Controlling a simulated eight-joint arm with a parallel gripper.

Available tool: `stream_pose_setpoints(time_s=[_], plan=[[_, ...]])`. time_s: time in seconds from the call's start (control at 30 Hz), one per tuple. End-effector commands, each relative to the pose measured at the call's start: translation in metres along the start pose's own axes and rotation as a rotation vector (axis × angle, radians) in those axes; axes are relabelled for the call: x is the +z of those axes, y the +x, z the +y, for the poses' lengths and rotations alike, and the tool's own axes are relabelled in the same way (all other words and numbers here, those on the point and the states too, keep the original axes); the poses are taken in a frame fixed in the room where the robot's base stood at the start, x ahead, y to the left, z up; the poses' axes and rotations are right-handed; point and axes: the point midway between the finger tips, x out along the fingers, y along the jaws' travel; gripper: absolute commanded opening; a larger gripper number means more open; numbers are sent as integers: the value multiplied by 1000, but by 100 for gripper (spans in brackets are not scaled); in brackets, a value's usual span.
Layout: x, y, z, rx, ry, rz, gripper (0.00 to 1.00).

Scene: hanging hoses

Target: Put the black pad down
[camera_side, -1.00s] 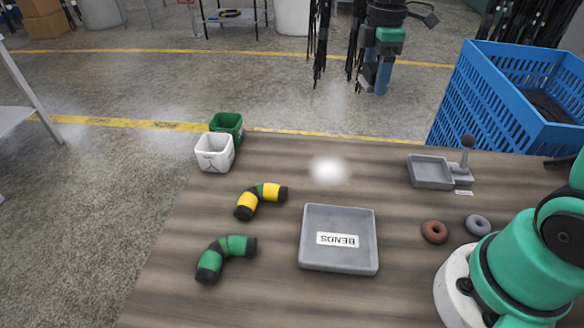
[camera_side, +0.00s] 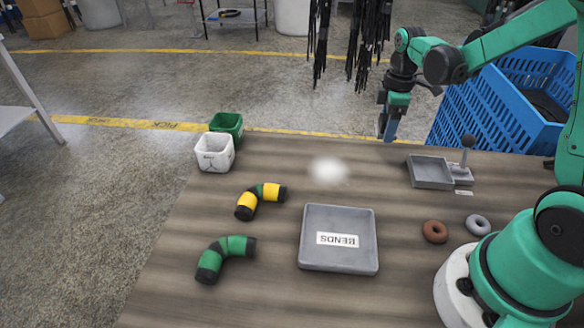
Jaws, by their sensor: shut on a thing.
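My gripper (camera_side: 388,128) points down just past the far edge of the table, left of the blue crate. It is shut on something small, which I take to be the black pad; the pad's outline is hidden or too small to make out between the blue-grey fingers. No black pad shows lying on the table.
A grey tray labelled BENDS (camera_side: 338,265) stands mid-table. Left of it lie a yellow-green bend (camera_side: 270,192) and a green bend (camera_side: 233,247). A small grey tray (camera_side: 431,173), a brown ring (camera_side: 434,231) and a grey ring (camera_side: 477,225) are right. Black hoses (camera_side: 365,45) hang behind.

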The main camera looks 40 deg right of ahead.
Motion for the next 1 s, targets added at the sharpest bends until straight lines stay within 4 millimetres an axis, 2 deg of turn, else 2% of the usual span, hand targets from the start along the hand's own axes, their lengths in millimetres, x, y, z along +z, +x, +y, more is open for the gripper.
stream_pose_setpoints(time_s=[0.4, 0.8, 0.83, 0.9, 0.93, 1.0], plan=[[0, 42, 0, 0, 0, 0, 0], [0, 47, 0, 0, 0, 0, 0], [0, 47, 0, 0, 0, 0, 73], [0, 47, 0, 0, 0, 0, 93], [0, 47, 0, 0, 0, 0, 96], [0, 46, 0, 0, 0, 0, 96]])
